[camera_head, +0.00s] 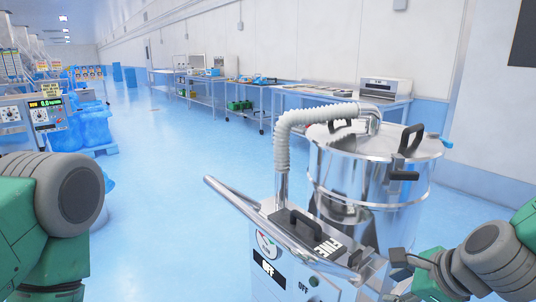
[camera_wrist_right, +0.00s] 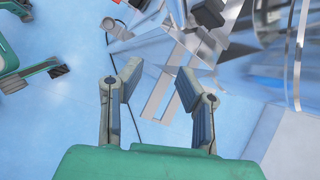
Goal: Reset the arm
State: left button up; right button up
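My right gripper (camera_head: 397,279) is low at the right in the head view, close to the front right of the steel machine (camera_head: 370,185). In the right wrist view my right gripper (camera_wrist_right: 158,70) has its two fingers spread, with nothing between them. My left arm comes in at the left edge of the head view, and its gripper is out of that view. In the right wrist view, what looks like my left gripper (camera_wrist_right: 42,40) is at the upper left, its fingers apart and empty.
The machine has a ribbed white hose (camera_head: 283,140), a handle bar (camera_head: 240,198) and a control box (camera_head: 280,262). A row of steel tables (camera_head: 300,92) stands along the back wall. Blue bags (camera_head: 88,125) lie at the left. The blue floor (camera_head: 165,170) between is clear.

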jog(key=s+d+f+n+g+h, duration=0.1)
jog(key=s+d+f+n+g, duration=0.1)
jog(key=s+f+n, duration=1)
jog(key=s+d+f+n+g+h, duration=0.2)
jog(key=s+f+n+g, duration=0.2)
jog(key=s+f+n, duration=0.8)
jog(key=shift+s+d+f, duration=0.35)
jog(key=shift+s+f, duration=0.15)
jog(key=shift+f, duration=0.1)
jog(key=shift+w+a, duration=0.15)
